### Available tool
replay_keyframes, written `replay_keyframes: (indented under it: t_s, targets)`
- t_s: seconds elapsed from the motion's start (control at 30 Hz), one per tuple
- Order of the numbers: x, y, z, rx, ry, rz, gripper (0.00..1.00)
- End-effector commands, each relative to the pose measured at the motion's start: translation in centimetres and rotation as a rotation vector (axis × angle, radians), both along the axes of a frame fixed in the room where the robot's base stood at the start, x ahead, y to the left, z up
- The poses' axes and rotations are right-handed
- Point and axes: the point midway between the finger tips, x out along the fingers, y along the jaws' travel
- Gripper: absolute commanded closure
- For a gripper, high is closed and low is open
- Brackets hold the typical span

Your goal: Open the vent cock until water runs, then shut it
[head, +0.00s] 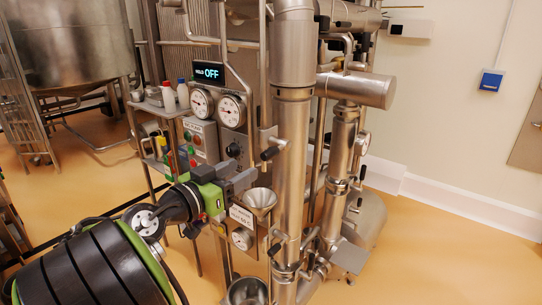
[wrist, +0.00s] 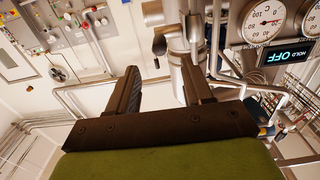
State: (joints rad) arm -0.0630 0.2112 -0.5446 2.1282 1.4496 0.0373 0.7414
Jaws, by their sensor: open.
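A small cock with a black handle (head: 270,153), which looks like the vent cock, sits on the pipework above a steel funnel (head: 261,197). In the wrist view the black handle (wrist: 159,45) shows beyond the fingertips, in line with the gap between them. My gripper (head: 252,178) is open and empty, just below and left of the cock and close to the funnel's left rim. Its two dark fingers (wrist: 160,78) stand apart in the wrist view and do not touch the handle. I see no water running from the cock.
Thick steel columns (head: 292,130) rise right of the cock. Two dials (head: 231,110) and a display (head: 208,72) reading OFF are behind my gripper. A labelled plate with a knob (head: 242,238) is below the funnel, above a steel bowl (head: 246,292). Open floor lies at right.

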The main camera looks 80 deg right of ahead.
Motion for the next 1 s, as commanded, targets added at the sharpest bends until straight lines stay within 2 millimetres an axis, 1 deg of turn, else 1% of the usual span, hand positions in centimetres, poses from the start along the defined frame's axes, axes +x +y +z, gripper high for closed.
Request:
replay_keyframes:
  t_s: [0.03,0.27,0.47,0.5,0.6,0.73,0.83,1.0]
  targets:
    - [-0.4,-0.4,0.0,0.000,-0.002,-0.006,0.50]
    - [-1.2,-1.9,0.1,-0.003,-0.005,-0.007,0.50]
    - [-2.3,-4.5,0.3,-0.002,-0.002,-0.007,0.50]
    - [-2.7,-5.5,0.3,-0.003,-0.003,-0.008,0.50]
    - [-3.7,-7.8,0.3,-0.002,-0.002,-0.007,0.50]
    - [-4.6,-10.1,0.3,-0.002,-0.001,-0.005,0.50]
    - [-4.9,-11.1,0.3,-0.002,-0.002,-0.002,0.50]
    - [-5.0,-11.5,0.2,-0.002,-0.002,0.001,0.50]
